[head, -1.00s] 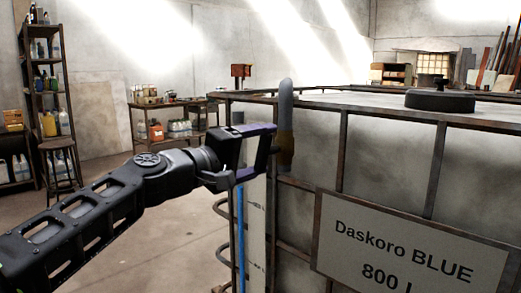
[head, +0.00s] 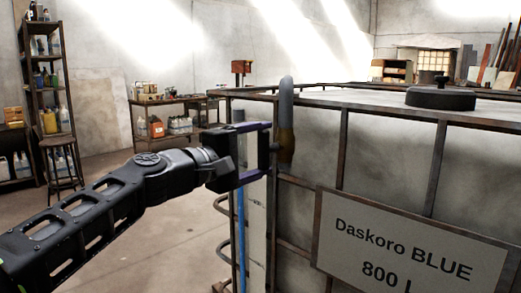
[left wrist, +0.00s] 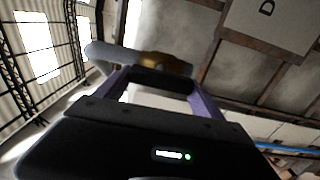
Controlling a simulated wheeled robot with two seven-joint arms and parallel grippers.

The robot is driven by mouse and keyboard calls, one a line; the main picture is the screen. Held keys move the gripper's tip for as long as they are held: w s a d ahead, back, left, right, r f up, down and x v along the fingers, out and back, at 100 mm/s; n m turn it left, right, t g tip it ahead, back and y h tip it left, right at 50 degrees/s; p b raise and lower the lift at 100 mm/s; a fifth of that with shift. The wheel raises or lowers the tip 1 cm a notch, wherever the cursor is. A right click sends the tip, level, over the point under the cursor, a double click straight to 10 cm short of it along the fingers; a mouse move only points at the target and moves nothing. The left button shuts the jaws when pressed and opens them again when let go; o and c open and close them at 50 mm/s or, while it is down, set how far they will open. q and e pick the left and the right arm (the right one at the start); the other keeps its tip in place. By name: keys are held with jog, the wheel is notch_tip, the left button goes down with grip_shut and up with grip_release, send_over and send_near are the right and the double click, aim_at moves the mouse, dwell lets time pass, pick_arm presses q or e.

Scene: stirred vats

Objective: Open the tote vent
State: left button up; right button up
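The tote (head: 395,160) is a large pale container in a rusty frame, at the right of the head view. At its near left upper corner stands an upright grey lever (head: 286,95) with a brass-coloured lower part; I take it for the vent. A round black lid (head: 440,98) lies on top. My left gripper (head: 263,150) is just left of the lever's lower part. Its purple fingers bend in and their dark tips meet, with nothing visible between them. The left wrist view shows the tips (left wrist: 160,80) close by the lever (left wrist: 125,57); contact cannot be told. My right gripper is out of view.
A sign (head: 410,243) reading "Daskoro BLUE" is on the tote's side. A shelf (head: 47,90), a stool (head: 62,160) and a bench with bottles (head: 165,107) stand at the back left. The floor between is clear.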

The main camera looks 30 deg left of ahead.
pick_arm(q)
jog(key=o, duration=0.4)
jog(key=v, duration=0.7)
jog(key=shift+s+a, duration=0.15)
jog(key=shift+s, duration=0.25)
